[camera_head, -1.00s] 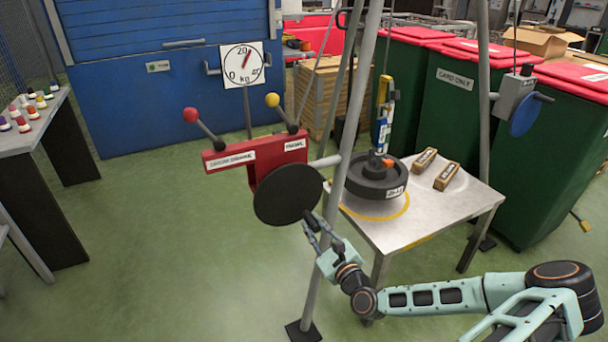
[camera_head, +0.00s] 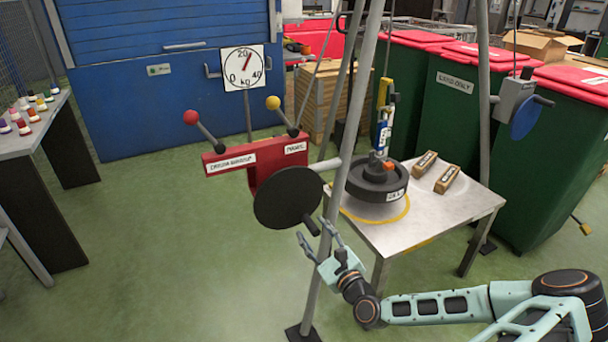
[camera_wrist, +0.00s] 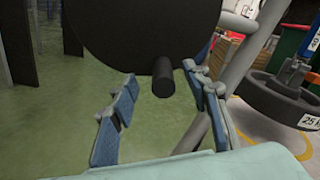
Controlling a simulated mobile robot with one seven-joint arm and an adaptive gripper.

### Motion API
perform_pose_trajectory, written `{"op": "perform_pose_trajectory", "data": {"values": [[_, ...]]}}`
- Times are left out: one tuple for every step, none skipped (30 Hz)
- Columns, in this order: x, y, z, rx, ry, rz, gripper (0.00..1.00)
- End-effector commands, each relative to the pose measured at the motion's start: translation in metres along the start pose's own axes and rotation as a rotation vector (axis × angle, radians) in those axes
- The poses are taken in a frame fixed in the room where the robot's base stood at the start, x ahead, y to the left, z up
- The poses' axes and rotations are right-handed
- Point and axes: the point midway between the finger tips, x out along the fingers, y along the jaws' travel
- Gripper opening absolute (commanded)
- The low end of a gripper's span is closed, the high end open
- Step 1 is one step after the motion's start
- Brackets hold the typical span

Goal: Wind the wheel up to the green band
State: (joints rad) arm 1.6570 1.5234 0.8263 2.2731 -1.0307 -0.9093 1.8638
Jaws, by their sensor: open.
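The wheel (camera_head: 280,199) is a dark disc with a short black handle (camera_head: 312,227), on the red winch block (camera_head: 262,160). The handle also shows in the wrist view (camera_wrist: 163,78), pointing toward the camera. My gripper (camera_head: 314,232) is open just below the wheel. In the wrist view, its blue-padded fingers stand apart on either side of the handle, with visible gaps. A round dark weight (camera_head: 372,185) hangs from a blue and yellow scale (camera_head: 383,120) at the table; I cannot tell if it touches. A white dial (camera_head: 243,68) has a red pointer near 20. I cannot make out a green band.
A slanted grey post (camera_head: 341,170) stands right beside the wheel and my gripper. The metal table (camera_head: 440,205) carries two brown blocks. Red and yellow knobbed levers rise from the winch block. Green bins with red lids stand behind.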

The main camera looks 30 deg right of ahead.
Motion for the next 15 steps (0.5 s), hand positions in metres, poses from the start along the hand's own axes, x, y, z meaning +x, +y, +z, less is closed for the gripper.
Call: {"op": "perform_pose_trajectory", "data": {"values": [[-0.005,0.000,-0.001,0.000,0.000,-0.001,0.43],[-0.007,0.000,-0.001,0.000,0.000,-0.002,0.43],[-0.010,0.000,-0.001,0.000,0.000,-0.002,0.43],[-0.013,0.000,-0.001,0.001,0.000,-0.002,0.43],[-0.015,0.000,0.000,0.001,0.000,-0.002,0.43],[-0.018,-0.001,0.000,0.001,0.000,-0.003,0.43],[-0.021,-0.001,0.000,0.000,0.000,-0.002,0.43],[-0.023,-0.001,-0.001,0.000,0.000,-0.002,0.43],[-0.026,-0.001,-0.001,0.000,0.000,-0.002,0.43],[-0.029,-0.001,-0.001,0.000,0.001,-0.003,0.43],[-0.031,-0.001,-0.001,0.000,0.001,-0.003,0.43],[-0.035,-0.001,-0.001,0.000,0.000,-0.002,0.43],[-0.037,-0.001,0.000,-0.001,0.000,-0.002,0.43],[-0.039,-0.001,0.000,-0.001,0.000,-0.002,0.43],[-0.042,-0.001,-0.001,0.000,0.000,-0.003,0.43]]}}
